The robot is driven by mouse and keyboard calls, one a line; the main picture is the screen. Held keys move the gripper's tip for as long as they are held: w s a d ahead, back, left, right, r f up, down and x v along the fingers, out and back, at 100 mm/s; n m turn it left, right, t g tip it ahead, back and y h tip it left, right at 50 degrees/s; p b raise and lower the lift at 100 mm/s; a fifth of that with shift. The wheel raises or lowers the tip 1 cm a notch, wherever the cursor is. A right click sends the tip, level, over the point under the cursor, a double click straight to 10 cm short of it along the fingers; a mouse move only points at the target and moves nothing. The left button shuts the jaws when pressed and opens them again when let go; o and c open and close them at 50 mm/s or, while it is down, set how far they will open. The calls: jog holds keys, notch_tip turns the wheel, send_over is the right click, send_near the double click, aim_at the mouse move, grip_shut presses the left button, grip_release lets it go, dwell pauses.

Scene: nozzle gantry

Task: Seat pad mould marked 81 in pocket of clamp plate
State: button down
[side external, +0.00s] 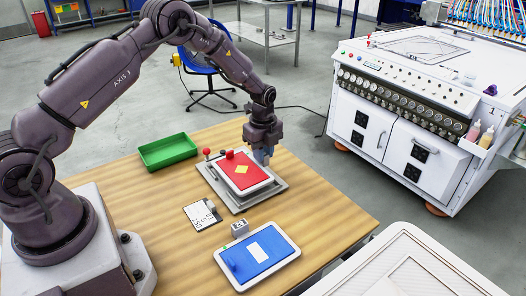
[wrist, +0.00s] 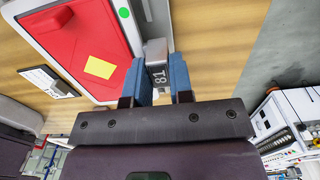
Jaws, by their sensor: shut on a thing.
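The pad mould marked 81 (side external: 228,172) is a red pad with a yellow square in a pale rim. It also fills the upper left of the wrist view (wrist: 85,35). Its grey tag reads 81 (wrist: 158,78). My gripper (side external: 263,155) is shut on this tag, between the blue fingers in the wrist view (wrist: 165,80). The mould lies over the grey clamp plate (side external: 238,207), roughly lined up with it. The mould hides the plate's pocket. I cannot tell whether it rests fully in the pocket or sits slightly above it.
A blue mould (side external: 262,275) with its own numbered tag (side external: 239,228) lies in front. A printed card (side external: 202,215) lies left of the plate, and an empty green tray (side external: 168,152) behind. The table's right side is clear.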

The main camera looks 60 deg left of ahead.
jog(key=shift+f, duration=0.85)
jog(key=c, duration=0.9)
grip_release()
jog(key=shift+r, duration=3.5)
